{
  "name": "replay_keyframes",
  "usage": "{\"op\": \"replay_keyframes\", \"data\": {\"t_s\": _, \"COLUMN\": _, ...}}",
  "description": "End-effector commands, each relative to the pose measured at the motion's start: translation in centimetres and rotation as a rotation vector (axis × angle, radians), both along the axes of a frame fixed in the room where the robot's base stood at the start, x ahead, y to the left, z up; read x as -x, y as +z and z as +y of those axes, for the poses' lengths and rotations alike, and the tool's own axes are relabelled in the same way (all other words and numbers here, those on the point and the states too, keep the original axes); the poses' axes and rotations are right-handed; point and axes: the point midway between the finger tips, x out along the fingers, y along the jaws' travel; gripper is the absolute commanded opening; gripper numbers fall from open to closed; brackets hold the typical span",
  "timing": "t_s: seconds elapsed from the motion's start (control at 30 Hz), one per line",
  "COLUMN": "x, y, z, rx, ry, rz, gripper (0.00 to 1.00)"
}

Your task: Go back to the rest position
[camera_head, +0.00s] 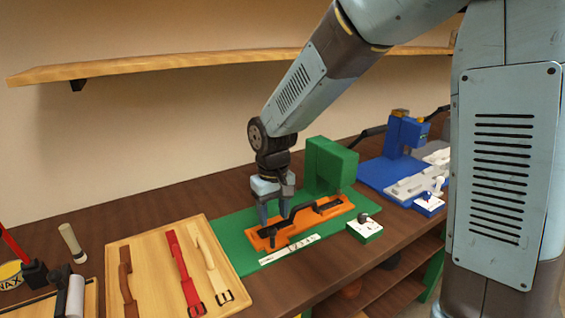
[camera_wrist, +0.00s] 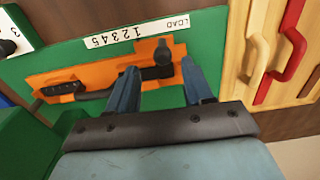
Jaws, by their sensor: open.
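My gripper (camera_head: 277,212) is over the left part of the orange fixture (camera_head: 335,214) on the green station. It is open, and I see nothing between its fingers. In the wrist view the two blue-grey fingers of my gripper (camera_wrist: 159,72) stand apart over the orange fixture (camera_wrist: 60,77). A black strap-like piece (camera_wrist: 90,94) lies along the fixture and runs partly behind one finger. I cannot tell whether a finger touches it. My arm reaches down from the upper right in the head view.
A green press block (camera_head: 330,165) rises behind the fixture. A blue station (camera_head: 385,172) is to the right. A wooden tray (camera_head: 150,250) with brown, red and cream straps lies left. A shelf (camera_head: 170,67) hangs above.

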Motion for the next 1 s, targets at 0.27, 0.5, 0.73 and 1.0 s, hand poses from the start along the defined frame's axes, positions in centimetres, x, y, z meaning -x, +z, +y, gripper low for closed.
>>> {"op": "replay_keyframes", "data": {"t_s": 0.27, "x": 0.5, "y": 5.6, "z": -6.2, "rx": -0.045, "ry": -0.106, "rz": -0.087, "gripper": 0.51}}
{"op": "replay_keyframes", "data": {"t_s": 0.5, "x": 2.5, "y": 10.1, "z": -12.2, "rx": -0.079, "ry": -0.212, "rz": -0.174, "gripper": 0.51}}
{"op": "replay_keyframes", "data": {"t_s": 0.73, "x": 5.5, "y": 13.4, "z": -17.3, "rx": -0.104, "ry": -0.311, "rz": -0.263, "gripper": 0.51}}
{"op": "replay_keyframes", "data": {"t_s": 1.0, "x": 10.0, "y": 16.1, "z": -22.2, "rx": -0.124, "ry": -0.427, "rz": -0.371, "gripper": 0.51}}
